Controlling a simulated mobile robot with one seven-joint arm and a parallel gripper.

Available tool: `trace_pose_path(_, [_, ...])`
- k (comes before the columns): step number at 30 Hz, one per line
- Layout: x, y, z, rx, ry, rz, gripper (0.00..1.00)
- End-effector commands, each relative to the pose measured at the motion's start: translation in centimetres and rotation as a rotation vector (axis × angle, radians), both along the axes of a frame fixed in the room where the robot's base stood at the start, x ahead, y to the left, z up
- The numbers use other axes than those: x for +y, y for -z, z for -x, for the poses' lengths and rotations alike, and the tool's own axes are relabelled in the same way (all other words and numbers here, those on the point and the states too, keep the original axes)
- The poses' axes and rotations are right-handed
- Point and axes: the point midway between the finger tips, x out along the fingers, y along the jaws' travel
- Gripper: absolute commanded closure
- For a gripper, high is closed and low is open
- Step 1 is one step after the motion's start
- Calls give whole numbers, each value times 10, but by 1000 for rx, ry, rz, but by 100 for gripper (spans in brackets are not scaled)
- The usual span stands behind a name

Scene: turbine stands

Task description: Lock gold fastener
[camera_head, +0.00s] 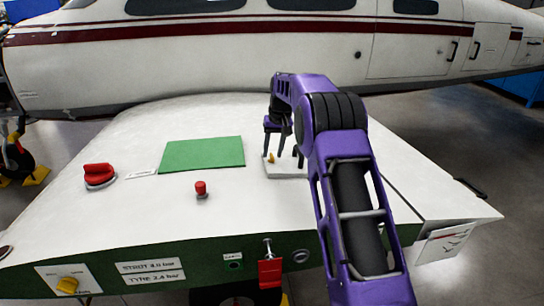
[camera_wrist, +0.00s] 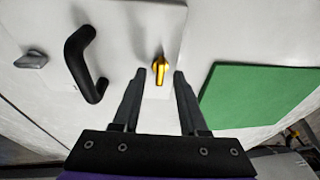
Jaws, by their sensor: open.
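The gold fastener (camera_wrist: 160,69) sits on a pale plate (camera_wrist: 143,20) on the wing's white upper surface. In the wrist view its gold tab points roughly along the gripper's own direction. My gripper (camera_wrist: 160,74) is open, with its two dark fingers on either side of the fastener and gaps showing on both sides. I cannot tell how high the tips are above the plate. In the head view the fastener (camera_head: 271,158) is a small gold spot on the plate, close to the gripper fingers, which are partly hidden by my purple arm.
A black handle (camera_wrist: 84,62) stands left of the fastener in the wrist view, with a grey knob (camera_wrist: 31,60) farther left. A green panel (camera_head: 203,153), a red knob (camera_head: 99,174) and a small red button (camera_head: 201,189) are on the wing. The white fuselage (camera_head: 210,55) rises behind.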

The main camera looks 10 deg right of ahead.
Motion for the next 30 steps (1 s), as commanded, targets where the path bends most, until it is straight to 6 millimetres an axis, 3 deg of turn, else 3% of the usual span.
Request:
trace_pose_path(7, [2,11,-2,0,0,0,57])
trace_pose_path(29, [1,12,-2,0,1,0,57])
trace_pose_path(30, [1,12,-2,0,1,0,61])
